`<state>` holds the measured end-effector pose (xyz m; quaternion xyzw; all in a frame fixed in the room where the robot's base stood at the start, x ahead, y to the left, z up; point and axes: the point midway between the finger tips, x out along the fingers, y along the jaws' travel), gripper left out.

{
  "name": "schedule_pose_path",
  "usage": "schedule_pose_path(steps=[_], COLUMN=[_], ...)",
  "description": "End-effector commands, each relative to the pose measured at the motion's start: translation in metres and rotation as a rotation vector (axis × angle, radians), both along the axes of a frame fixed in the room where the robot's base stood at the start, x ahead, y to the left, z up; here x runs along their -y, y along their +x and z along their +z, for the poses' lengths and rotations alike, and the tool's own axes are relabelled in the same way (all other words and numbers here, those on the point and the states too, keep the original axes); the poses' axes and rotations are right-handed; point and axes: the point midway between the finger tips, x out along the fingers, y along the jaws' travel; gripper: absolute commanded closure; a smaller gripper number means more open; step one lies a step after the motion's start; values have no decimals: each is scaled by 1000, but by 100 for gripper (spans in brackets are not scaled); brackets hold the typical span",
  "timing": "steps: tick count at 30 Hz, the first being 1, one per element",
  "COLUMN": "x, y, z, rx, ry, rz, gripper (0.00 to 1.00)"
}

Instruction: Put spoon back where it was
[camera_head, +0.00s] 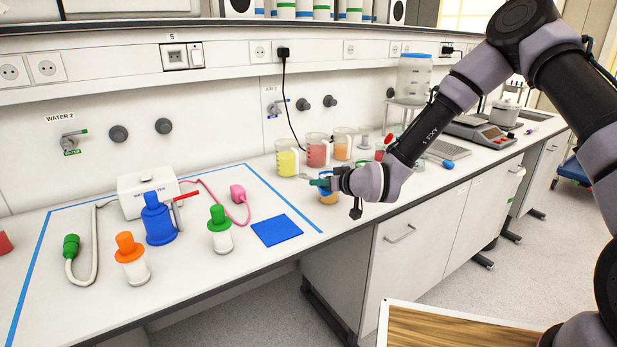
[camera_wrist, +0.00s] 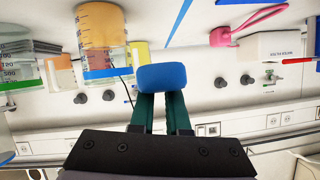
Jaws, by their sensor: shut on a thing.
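My gripper (camera_head: 324,184) is over the bench beside the beakers, its fingers shut on the spoon. In the wrist view the green fingers (camera_wrist: 162,100) close on the spoon's blue handle (camera_wrist: 162,77). A small greyish tip, which looks like the spoon's bowl (camera_head: 304,176), points left from the gripper in the head view. The rest of the spoon is hidden or too small to tell. A beaker with orange contents (camera_head: 328,197) is partly hidden behind the gripper and shows close by in the wrist view (camera_wrist: 102,62).
Beakers with yellow (camera_head: 287,163), red (camera_head: 317,155) and orange (camera_head: 342,149) contents stand behind the gripper. Scales (camera_head: 480,131) stand to the right.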

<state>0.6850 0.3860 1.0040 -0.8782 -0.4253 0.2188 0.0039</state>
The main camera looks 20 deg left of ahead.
Motion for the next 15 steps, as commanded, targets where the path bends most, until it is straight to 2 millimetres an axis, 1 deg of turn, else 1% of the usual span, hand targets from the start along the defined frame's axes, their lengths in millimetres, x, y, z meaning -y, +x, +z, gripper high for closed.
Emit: schedule_pose_path(steps=[5,15], x=[0,0], y=[0,0], z=[-8,-45], rx=[4,2], ry=[7,6], rz=[0,-1], gripper=[100,100])
